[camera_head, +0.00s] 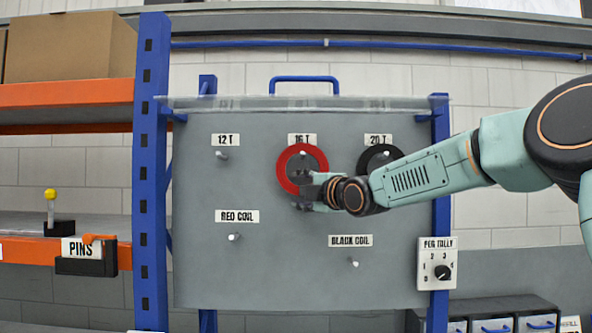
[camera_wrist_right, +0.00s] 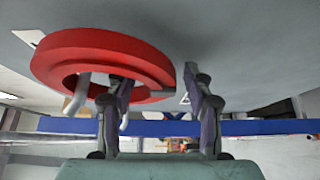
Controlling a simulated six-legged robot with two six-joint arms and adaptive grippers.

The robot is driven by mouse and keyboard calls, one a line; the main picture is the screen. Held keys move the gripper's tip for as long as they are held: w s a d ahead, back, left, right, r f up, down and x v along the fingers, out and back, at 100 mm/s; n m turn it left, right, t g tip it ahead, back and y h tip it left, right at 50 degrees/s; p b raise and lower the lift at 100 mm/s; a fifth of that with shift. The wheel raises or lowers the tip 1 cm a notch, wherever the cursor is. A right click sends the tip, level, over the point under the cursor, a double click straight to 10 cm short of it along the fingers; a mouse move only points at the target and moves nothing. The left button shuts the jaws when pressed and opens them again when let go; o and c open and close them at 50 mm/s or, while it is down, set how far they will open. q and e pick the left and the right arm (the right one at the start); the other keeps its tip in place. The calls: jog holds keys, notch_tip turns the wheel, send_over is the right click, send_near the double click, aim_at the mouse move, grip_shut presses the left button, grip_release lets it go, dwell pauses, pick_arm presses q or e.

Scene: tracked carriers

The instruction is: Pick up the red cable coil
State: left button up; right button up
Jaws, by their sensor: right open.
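The red cable coil (camera_head: 283,168) hangs on a peg under the 16 T label on the grey panel. My right gripper (camera_head: 306,191) is at the coil's lower right side and covers a little of it. In the right wrist view the coil (camera_wrist_right: 95,40) fills the upper left. There my open right gripper (camera_wrist_right: 162,90) has the coil's near right part reaching between its fingers, with the left finger seemingly at the ring's hole. I cannot tell whether either finger touches the coil. My left gripper is not in view.
A black coil (camera_head: 364,160) hangs under the 20 T label, partly behind my right arm. Empty pegs stand under 12 T (camera_head: 222,156), RED COIL (camera_head: 234,237) and BLACK COIL (camera_head: 354,263). A blue upright (camera_head: 152,180) and shelves stand left. A PEG TALLY dial box (camera_head: 437,262) is right.

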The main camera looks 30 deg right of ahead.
jog(key=shift+w+d+f, duration=0.1)
jog(key=shift+w+f, duration=0.05)
jog(key=shift+w, duration=0.05)
jog(key=shift+s+d+r, duration=0.1)
jog(key=shift+s+r, duration=0.1)
jog(key=shift+s, duration=0.4)
jog(key=c, duration=0.5)
jog(key=shift+w+f, duration=0.15)
jog(key=shift+w, duration=0.3)
grip_shut()
jog(key=shift+s, duration=0.1)
jog(key=shift+s, duration=0.1)
